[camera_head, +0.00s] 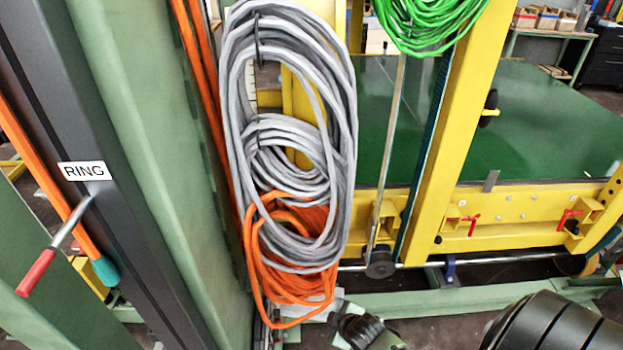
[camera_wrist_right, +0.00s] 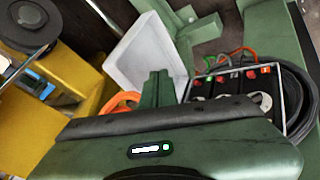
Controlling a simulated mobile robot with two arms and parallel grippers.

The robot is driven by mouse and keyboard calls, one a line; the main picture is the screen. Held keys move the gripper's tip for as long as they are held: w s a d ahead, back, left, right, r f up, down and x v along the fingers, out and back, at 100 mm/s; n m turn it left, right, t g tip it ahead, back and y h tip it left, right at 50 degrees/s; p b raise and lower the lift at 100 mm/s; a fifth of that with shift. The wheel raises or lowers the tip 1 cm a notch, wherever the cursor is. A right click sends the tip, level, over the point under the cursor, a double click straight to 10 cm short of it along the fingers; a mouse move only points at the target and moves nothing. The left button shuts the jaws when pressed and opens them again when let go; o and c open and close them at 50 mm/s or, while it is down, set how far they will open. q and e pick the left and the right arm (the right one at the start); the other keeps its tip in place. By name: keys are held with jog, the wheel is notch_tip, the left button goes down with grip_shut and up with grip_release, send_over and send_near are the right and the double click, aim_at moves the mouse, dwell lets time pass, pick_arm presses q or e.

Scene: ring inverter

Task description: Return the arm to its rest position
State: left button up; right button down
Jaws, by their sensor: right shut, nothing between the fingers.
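My right gripper (camera_wrist_right: 158,88) shows in the right wrist view, its fingers together and empty, standing up from the broad housing with a small lit display. Part of my dark arm (camera_head: 555,325) is at the bottom right of the head view, and a smaller dark part (camera_head: 365,328) is at the bottom middle. My left gripper is not in view. The RING lever (camera_head: 55,245), with a red handle, slopes down to the left below the RING label (camera_head: 84,171). Nothing of mine touches it in view.
Grey cable coils (camera_head: 235,110) and orange cable (camera_head: 290,300) hang on the green column (camera_head: 160,130). A yellow frame (camera_head: 455,130) surrounds a green panel (camera_head: 545,120) on the right. The wrist view shows a white container (camera_wrist_right: 145,55) and a box with red terminals (camera_wrist_right: 270,85).

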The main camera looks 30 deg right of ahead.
jog(key=s+a+r+m+g+y, duration=0.1)
jog(key=s+a+r+m+g, duration=0.1)
jog(key=s+a+r, duration=0.6)
jog(key=s+a+r+m+g, duration=0.2)
jog(key=s+a+r+m, duration=0.15)
jog(key=s+r, duration=0.5)
notch_tip(320, 180, down, 23)
jog(key=g, duration=0.1)
jog(key=s+d+f+n+g, duration=0.1)
jog(key=s+d+f, duration=0.1)
jog(key=s+f, duration=1.5)
jog(key=shift+d+f, duration=0.4)
jog(key=shift+f, duration=0.05)
jog(key=shift+s, duration=0.1)
